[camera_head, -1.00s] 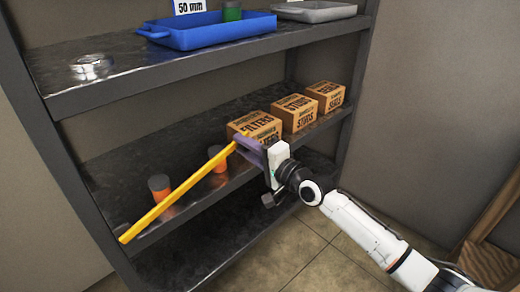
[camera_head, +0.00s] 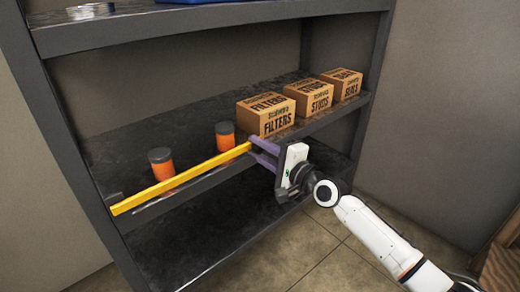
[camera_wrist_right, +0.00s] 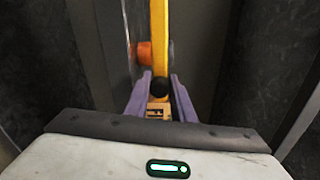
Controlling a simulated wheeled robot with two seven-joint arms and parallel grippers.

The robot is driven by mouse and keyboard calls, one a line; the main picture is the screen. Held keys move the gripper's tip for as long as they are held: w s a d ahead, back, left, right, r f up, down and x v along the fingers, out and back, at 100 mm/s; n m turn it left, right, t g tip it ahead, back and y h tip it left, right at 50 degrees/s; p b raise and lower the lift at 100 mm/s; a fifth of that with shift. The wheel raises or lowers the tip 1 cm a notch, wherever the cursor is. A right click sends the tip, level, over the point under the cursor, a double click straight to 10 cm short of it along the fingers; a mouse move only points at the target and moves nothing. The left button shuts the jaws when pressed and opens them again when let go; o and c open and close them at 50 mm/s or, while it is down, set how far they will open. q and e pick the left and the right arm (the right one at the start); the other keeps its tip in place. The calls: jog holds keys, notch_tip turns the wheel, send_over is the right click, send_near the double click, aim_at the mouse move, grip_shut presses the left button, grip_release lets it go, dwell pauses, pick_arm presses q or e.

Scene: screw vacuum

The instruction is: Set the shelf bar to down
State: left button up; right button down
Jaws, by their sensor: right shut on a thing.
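The yellow shelf bar (camera_head: 180,180) runs along the front of the middle shelf in the head view, close to level with the shelf edge and sloping up toward its right end. Its left end is near the left post. My right gripper (camera_head: 262,153), with purple fingers, is shut on the bar's right end, in front of the filters box. In the right wrist view the bar (camera_wrist_right: 159,45) runs away from between the purple fingers (camera_wrist_right: 160,95). My left gripper is not in view.
Two orange jars with dark lids (camera_head: 161,165) (camera_head: 225,137) stand behind the bar. Cardboard boxes of filters (camera_head: 265,115), studs (camera_head: 309,96) and another kind (camera_head: 343,84) stand to the right. The lower shelf (camera_head: 200,240) looks bare where visible.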

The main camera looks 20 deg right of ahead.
jog(key=shift+s+a+f, duration=0.15)
jog(key=shift+f, duration=0.3)
jog(key=c, duration=1.5)
grip_release()
jog(key=shift+f, duration=0.1)
jog(key=shift+c, duration=0.2)
jog(key=shift+r, duration=0.2)
jog(key=shift+s+d+r, duration=0.1)
jog(key=shift+s+d, duration=0.15)
jog(key=shift+s, duration=0.1)
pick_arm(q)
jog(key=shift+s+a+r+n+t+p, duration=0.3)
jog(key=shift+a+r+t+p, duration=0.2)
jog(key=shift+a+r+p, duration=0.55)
pick_arm(e)
jog(key=v, duration=0.9)
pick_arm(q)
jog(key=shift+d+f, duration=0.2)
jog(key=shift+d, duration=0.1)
pick_arm(e)
jog(key=shift+s, duration=0.15)
